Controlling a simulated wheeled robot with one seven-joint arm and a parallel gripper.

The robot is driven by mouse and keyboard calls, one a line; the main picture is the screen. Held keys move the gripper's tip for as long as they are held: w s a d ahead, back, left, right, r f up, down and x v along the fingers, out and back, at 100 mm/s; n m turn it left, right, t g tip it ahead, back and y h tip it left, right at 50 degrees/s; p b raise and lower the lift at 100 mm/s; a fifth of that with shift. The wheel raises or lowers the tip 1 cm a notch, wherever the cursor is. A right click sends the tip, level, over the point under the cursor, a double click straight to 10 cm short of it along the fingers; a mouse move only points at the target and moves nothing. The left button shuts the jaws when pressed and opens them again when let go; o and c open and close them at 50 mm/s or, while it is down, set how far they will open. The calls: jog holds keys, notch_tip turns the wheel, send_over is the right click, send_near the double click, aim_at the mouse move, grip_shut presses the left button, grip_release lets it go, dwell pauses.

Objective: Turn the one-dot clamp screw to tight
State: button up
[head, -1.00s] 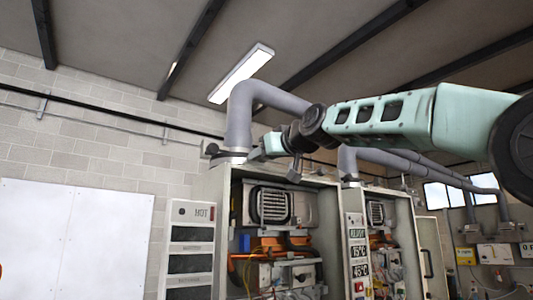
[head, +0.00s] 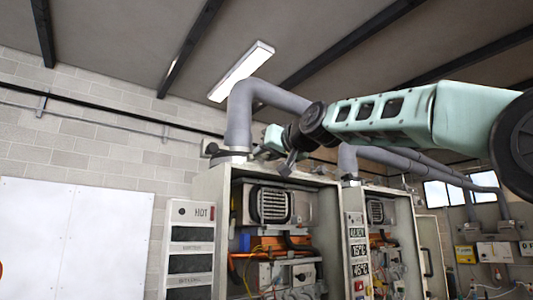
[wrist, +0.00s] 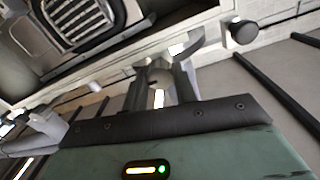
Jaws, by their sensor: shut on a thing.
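Most of the screw is hidden by the fingers. I cannot make out a one-dot mark or a tight mark.
The open left cabinet (head: 211,183) shows its grille (head: 271,205) and wiring below my gripper. A second heater cabinet (head: 408,205) and pipe (head: 347,162) stand to the right. A display panel (head: 190,245) reads HOT.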

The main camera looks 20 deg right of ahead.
jog(key=shift+m+p, duration=0.35)
jog(key=shift+m, duration=1.85)
jog(key=o, duration=1)
jog(key=b+v, duration=0.4)
jog(key=v, duration=0.4)
jog(key=b+v, duration=0.4)
jog(key=v, duration=0.5)
jog(key=shift+s+d+r+b, duration=0.1)
jog(key=shift+s+r+b, duration=0.1)
jog(key=shift+r+b, duration=0.1)
